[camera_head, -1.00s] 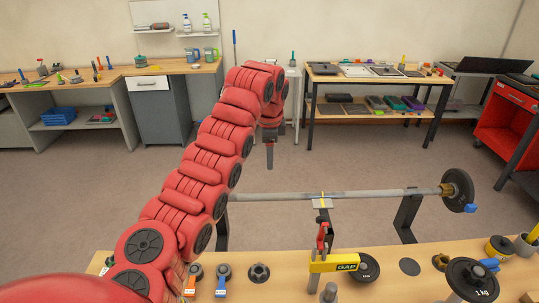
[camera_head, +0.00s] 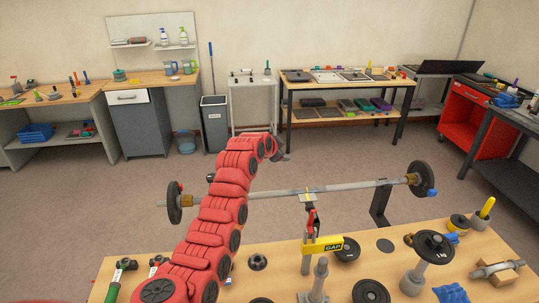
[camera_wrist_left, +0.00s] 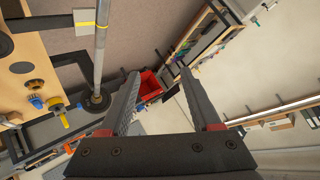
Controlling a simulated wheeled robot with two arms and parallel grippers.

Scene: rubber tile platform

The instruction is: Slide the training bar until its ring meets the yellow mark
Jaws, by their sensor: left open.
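The training bar (camera_head: 350,186) is a grey rod with a dark plate near each end. It crosses above the bench's far edge. I cannot clearly make out its ring. The yellow mark (camera_head: 308,192) is a thin stripe on a small pale plate beside the middle of the bar. My left gripper (camera_head: 280,151) is beyond the bar and mostly hidden by my red arm. In the left wrist view my gripper (camera_wrist_left: 160,75) has its fingers wide apart with nothing between them. There the bar (camera_wrist_left: 101,45) passes left of the fingers, outside them. My right gripper is not in view.
A yellow GAP sign (camera_head: 323,246) stands in front of the bar's middle. Loose plates and tools lie on the near bench (camera_head: 380,265). A dark support (camera_head: 380,204) stands under the bar's right part. The floor (camera_head: 340,155) behind the bar is clear.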

